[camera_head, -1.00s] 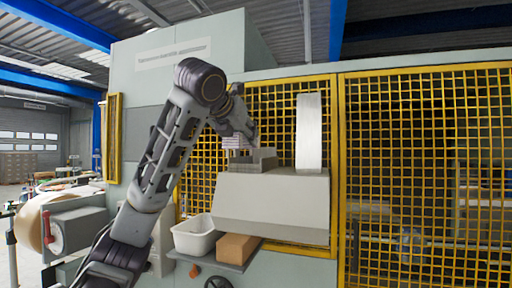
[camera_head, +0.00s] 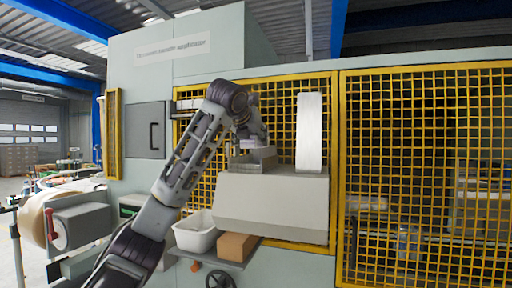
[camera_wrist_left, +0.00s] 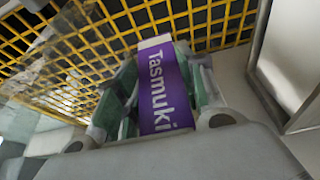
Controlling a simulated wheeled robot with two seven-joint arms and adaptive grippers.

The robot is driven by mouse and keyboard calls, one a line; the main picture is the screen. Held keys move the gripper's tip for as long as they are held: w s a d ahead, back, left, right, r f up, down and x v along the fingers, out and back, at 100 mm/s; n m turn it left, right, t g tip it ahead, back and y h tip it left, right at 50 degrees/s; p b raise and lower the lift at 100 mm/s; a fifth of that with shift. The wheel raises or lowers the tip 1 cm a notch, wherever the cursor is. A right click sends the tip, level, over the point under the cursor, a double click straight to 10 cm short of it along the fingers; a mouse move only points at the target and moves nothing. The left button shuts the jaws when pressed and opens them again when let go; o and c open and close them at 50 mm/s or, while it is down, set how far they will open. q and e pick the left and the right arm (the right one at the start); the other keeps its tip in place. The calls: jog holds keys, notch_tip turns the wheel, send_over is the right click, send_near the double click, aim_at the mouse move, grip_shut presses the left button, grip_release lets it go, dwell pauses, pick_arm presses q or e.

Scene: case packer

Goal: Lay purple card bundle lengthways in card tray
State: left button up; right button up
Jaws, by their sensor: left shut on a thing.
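The purple card bundle (camera_wrist_left: 168,88), with a white end and the white word "Tasmuki", is held between the green-grey fingers of my left gripper (camera_wrist_left: 163,76) in the wrist view. In the head view my left gripper (camera_head: 250,143) is small and seen from behind, just above or at the grey card tray (camera_head: 252,162) on top of the pale sloped housing. I cannot tell there whether the bundle touches the tray; the bundle is hidden by the gripper and the tray wall. My right gripper is not in view.
A tall pale upright plate (camera_head: 310,130) stands just right of the tray. Yellow mesh guarding (camera_head: 420,170) is close behind. Below the housing, a shelf holds a white bin (camera_head: 196,233) and a brown box (camera_head: 238,246). A label roll (camera_head: 40,218) is at the left.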

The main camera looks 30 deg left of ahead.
aim_at(256, 147)
pick_arm(q)
jog(key=shift+f, duration=1.7)
jog(key=shift+f, duration=0.65)
jog(key=o, duration=0.8)
jog(key=shift+o, duration=0.2)
jog(key=shift+r, duration=0.1)
